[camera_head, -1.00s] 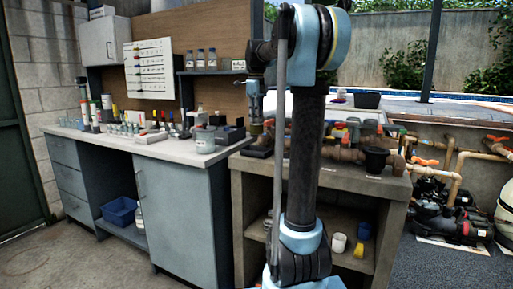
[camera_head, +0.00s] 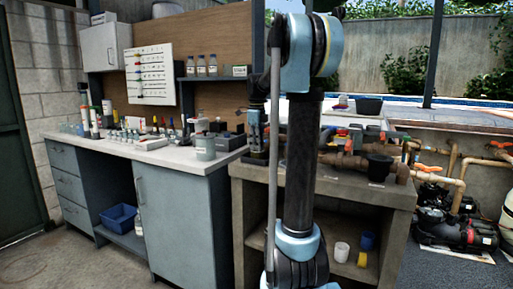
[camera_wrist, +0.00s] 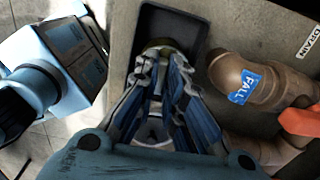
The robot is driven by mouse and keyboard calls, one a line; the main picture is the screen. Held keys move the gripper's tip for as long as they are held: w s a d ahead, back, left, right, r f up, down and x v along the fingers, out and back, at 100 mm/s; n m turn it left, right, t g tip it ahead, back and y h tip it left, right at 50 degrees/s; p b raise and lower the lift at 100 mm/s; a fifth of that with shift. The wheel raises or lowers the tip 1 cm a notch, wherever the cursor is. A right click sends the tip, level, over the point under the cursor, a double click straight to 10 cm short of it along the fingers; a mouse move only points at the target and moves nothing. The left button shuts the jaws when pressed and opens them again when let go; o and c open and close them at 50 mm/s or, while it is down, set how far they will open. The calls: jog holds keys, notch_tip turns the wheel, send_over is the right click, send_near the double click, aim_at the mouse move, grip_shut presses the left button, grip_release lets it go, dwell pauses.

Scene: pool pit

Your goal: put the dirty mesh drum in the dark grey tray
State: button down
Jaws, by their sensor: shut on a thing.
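In the wrist view, my gripper (camera_wrist: 160,60) is shut on the dirty mesh drum (camera_wrist: 160,45). The drum and fingertips overlap the dark grey tray (camera_wrist: 178,22), a shallow rectangular tray on the concrete bench. I cannot tell whether the drum touches the tray floor. The drum cannot be made out there.
A brown pipe (camera_wrist: 235,80) with a blue label lies close right of the tray, with an orange handle (camera_wrist: 300,121) beyond. The grey workbench (camera_head: 170,150) with bottles and tools stands left.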

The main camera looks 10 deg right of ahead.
jog(key=shift+f, duration=0.25)
jog(key=c, duration=1.7)
grip_release()
notch_tip(320, 180, up, 12)
jog(key=shift+s+r, duration=0.1)
jog(key=s+f+n, duration=0.8)
jog(key=s+f, duration=0.3)
jog(key=s+f+n+t, duration=0.1)
jog(key=s+f+n, duration=0.8)
jog(key=s+f, duration=0.2)
jog(key=s+d+f+n+t, duration=0.1)
jog(key=s+f+n, duration=0.7)
jog(key=s+f, duration=0.4)
jog(key=shift+s, duration=0.6)
